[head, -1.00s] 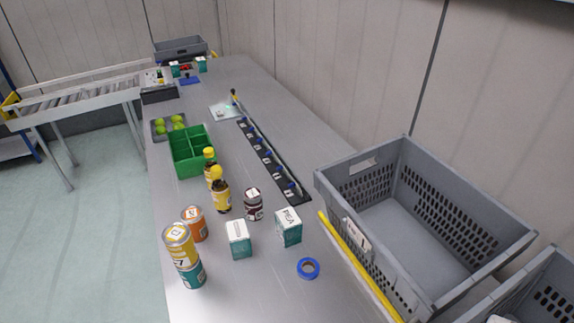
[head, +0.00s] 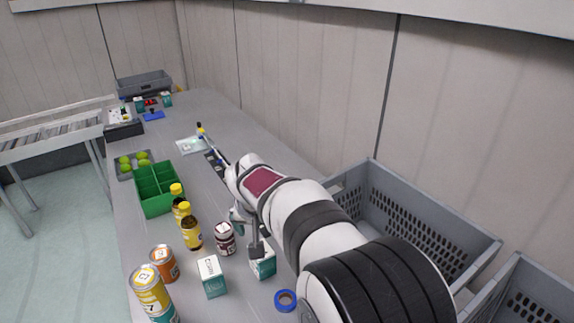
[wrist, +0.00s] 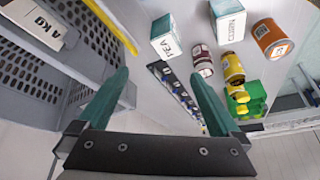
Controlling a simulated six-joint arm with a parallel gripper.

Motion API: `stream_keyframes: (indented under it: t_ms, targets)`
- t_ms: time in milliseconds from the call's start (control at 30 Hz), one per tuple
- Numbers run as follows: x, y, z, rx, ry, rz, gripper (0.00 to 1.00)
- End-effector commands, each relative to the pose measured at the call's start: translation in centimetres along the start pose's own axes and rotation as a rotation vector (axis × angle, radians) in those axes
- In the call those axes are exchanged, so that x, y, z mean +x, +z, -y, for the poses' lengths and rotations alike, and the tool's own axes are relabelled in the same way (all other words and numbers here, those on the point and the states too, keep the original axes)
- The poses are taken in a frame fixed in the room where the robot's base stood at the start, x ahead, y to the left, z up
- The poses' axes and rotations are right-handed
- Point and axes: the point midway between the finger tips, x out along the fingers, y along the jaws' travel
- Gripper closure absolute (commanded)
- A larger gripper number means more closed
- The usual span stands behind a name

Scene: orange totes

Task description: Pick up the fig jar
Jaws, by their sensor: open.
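A small dark red jar with a pale label (head: 225,238), likely the fig jar, stands upright on the metal table; its label is too small to read. It also shows in the wrist view (wrist: 203,62), top right of centre, beyond the right finger. My gripper (wrist: 160,82) is open and empty, with teal fingers spread wide. In the head view my arm reaches over the table from the right, and my gripper, partly hidden by the wrist, is above and just right of the jar, apart from it.
Two yellow-capped bottles (head: 190,232) stand left of the jar. A teal-and-white carton (head: 211,277) and a tea box (wrist: 165,36) stand close by. Cans (head: 152,290), a green divided bin (head: 155,206), blue tape (head: 285,300) and a grey crate (head: 430,220) surround them.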

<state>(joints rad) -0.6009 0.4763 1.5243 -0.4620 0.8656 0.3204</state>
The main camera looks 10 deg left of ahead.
Motion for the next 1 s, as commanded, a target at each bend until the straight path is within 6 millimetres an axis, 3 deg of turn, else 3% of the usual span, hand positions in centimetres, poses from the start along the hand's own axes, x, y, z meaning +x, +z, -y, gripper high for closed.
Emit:
stream_keyframes:
  t_ms: [33,100,200,267,533,1000]
  targets:
    - [2.3,-1.0,4.1,-0.068,-0.025,-0.038,0.0]
    - [4.2,-1.9,8.3,-0.132,-0.057,-0.09,0.0]
    - [5.7,-2.2,11.3,-0.173,-0.082,-0.126,0.0]
    - [6.7,-2.4,11.9,-0.181,-0.086,-0.132,0.0]
    - [14.1,-3.2,12.4,-0.178,-0.084,-0.13,0.0]
    - [20.5,-4.6,12.8,-0.177,-0.084,-0.13,0.0]
